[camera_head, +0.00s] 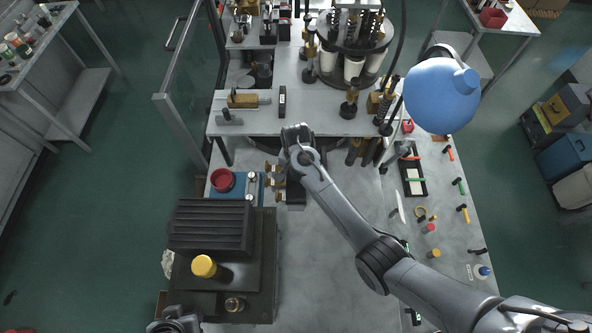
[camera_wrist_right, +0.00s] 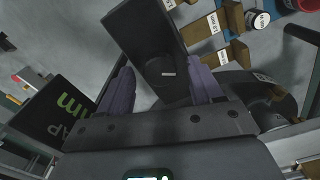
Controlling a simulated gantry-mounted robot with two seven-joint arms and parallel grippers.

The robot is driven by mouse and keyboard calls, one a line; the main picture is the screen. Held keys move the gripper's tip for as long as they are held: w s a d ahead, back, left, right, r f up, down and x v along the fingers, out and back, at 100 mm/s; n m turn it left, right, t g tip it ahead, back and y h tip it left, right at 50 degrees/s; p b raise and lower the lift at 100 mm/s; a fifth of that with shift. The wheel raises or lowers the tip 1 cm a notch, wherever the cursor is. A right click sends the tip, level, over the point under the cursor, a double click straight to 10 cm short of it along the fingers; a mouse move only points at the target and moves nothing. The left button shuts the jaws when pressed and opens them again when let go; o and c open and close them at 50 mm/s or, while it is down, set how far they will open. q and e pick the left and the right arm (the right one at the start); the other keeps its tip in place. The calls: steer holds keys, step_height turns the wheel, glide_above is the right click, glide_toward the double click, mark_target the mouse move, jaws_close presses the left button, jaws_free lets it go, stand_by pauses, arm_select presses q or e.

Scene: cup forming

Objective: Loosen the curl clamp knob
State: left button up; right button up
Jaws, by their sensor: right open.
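My right gripper (camera_wrist_right: 160,75) is open, with its two purple-grey fingers apart on either side of a dark block (camera_wrist_right: 135,30) in the right wrist view. A dark rounded part with a small pale mark (camera_wrist_right: 167,73) lies between the fingers. I cannot tell for sure whether it is the curl clamp knob, or whether a finger touches it. In the head view my right arm reaches to the dark fixture beside several brass pieces (camera_head: 270,182), and its wrist hides part of it. A grey arm link of mine shows at the bottom left; no left fingers show.
Labelled brass pieces (camera_wrist_right: 235,52) stand close right of the gripper. A dark ribbed machine with a yellow knob (camera_head: 204,266) stands in front. Small tools and a black tray (camera_head: 411,170) lie right; the middle table is mostly clear.

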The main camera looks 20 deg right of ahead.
arm_select(q)
steer(key=shift+d, duration=0.15)
arm_select(e)
steer(key=shift+f, duration=0.15)
steer(key=c, duration=1.1)
steer(key=shift+o, duration=0.2)
